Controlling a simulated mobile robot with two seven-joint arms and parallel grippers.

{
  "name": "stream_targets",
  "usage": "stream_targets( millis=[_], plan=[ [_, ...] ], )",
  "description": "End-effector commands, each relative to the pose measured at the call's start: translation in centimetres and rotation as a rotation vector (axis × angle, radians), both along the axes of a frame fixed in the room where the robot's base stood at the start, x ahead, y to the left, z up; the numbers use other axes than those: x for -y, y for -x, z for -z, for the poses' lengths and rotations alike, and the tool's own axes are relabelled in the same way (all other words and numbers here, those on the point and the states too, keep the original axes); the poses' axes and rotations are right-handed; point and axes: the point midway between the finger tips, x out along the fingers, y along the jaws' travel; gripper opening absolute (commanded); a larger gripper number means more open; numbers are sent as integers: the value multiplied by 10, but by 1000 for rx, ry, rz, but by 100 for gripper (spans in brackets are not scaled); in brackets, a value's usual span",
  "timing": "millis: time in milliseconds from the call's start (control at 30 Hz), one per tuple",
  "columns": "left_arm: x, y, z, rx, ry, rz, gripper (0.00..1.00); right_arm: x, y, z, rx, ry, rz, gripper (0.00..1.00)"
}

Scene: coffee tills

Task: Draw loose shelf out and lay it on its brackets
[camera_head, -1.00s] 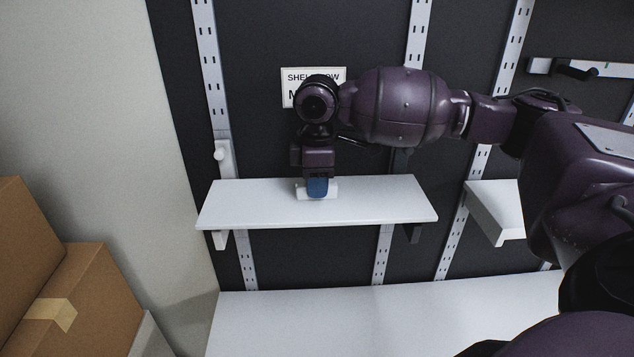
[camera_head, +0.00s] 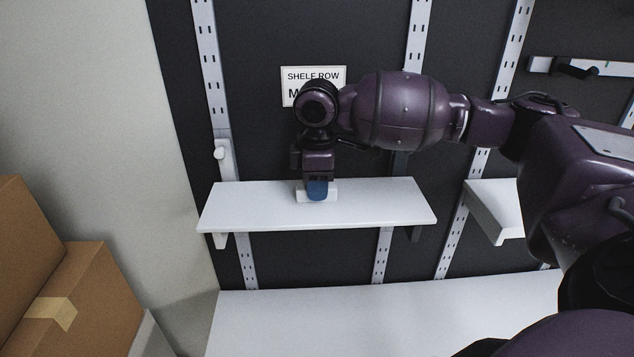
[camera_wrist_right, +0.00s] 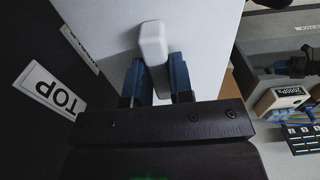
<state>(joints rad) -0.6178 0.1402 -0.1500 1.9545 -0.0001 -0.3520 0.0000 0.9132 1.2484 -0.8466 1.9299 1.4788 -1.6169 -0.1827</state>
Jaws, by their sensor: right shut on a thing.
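The loose shelf (camera_head: 385,205) is a white board, roughly level, in front of the dark back panel. A small white block grip (camera_head: 331,196) stands on its top face and also shows in the right wrist view (camera_wrist_right: 152,42). My right gripper (camera_head: 317,190) points down from above and is shut on this grip; its blue fingers (camera_wrist_right: 158,78) lie on both sides of it. My left gripper is not in view.
A sign (camera_head: 332,74) hangs on the panel behind my right wrist. A second white shelf (camera_head: 496,205) is to the right. A wide white counter (camera_head: 380,312) lies below, bare where visible. Cardboard boxes (camera_head: 95,295) stand at the lower left.

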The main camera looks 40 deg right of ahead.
Motion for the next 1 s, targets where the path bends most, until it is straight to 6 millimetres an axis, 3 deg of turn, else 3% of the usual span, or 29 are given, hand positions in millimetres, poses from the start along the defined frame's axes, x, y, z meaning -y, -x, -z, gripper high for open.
stream_targets(
  millis=[367, 400, 567, 767, 867, 1000],
  plan=[
    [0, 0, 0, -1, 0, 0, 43, 0, 0, 7, 0, -1, 0, 0],
    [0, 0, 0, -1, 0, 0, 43, 0, 0, 7, 0, -1, 0, 26],
    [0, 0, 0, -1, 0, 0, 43, 0, 0, 7, 0, -1, 0, 50],
    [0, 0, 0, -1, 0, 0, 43, 0, 0, 7, -1, -1, 0, 51],
    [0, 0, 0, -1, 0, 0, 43, 0, 1, 8, -2, 0, 0, 66],
    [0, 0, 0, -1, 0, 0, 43, 0, 0, 8, -2, 0, 0, 68]
  ],
)
